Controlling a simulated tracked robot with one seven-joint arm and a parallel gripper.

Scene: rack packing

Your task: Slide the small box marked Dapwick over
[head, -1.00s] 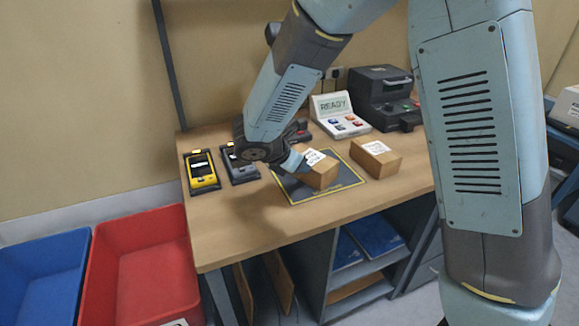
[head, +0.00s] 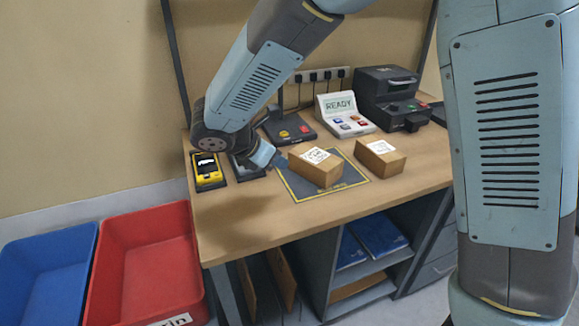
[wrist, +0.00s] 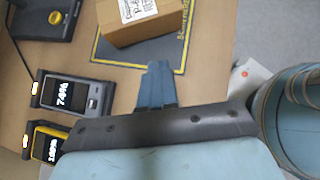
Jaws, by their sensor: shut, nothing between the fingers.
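A small brown box (head: 315,170) with a white printed label sits on the dark, yellow-edged mat (head: 345,190). A second brown box (head: 381,160) with a white label stands to its right, at the mat's right edge. The labels are too small to read surely in the head view. My gripper (head: 279,160) is low over the bench, just left of the box on the mat. In the wrist view my shut, empty fingers (wrist: 157,72) point toward that box (wrist: 145,25), with a small gap between. Its label is partly cut off there.
A yellow handheld device (head: 208,173) and a grey one (wrist: 74,95) lie at the bench's left. A console reading READY (head: 342,112) and a black machine (head: 388,95) stand behind. Red (head: 145,225) and blue (head: 45,245) bins stand left. The bench front is clear.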

